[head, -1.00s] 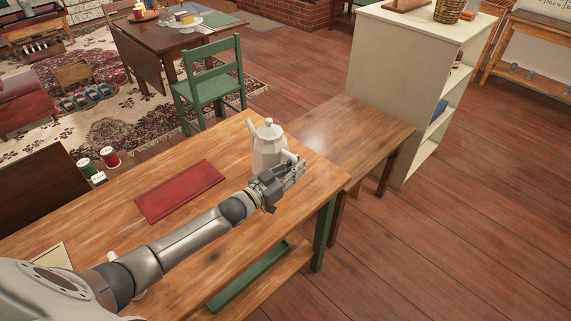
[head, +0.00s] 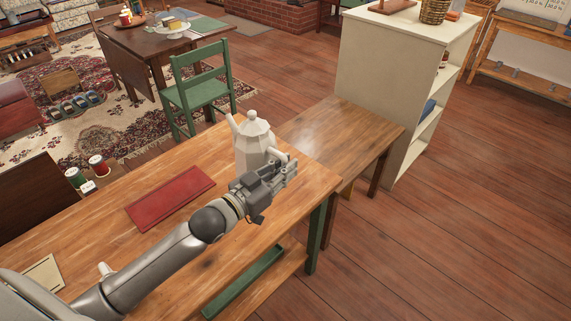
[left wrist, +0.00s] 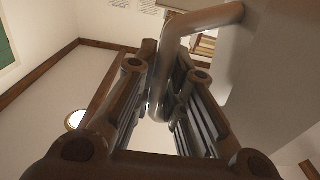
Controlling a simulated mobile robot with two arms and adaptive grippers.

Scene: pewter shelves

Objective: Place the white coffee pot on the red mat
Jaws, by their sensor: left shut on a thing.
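The white coffee pot (head: 253,145), faceted with a knobbed lid, is upright over the right part of the wooden table in the head view. My left gripper (head: 283,170) is shut on its handle, at the pot's near right side. In the left wrist view the handle (left wrist: 202,18) passes between the fingers (left wrist: 165,85), with the pale pot body (left wrist: 275,75) at right. The pot seems slightly raised; its base is partly hidden by my gripper. The red mat (head: 170,198) lies flat and bare on the table, left of the pot. My right gripper is not in view.
Free wooden tabletop (head: 100,225) surrounds the mat. Red and green spools (head: 97,165) stand beyond the table's far left edge. A lower brown table (head: 335,135) adjoins at right, beside a cream shelf unit (head: 385,90). A green chair (head: 198,90) stands behind.

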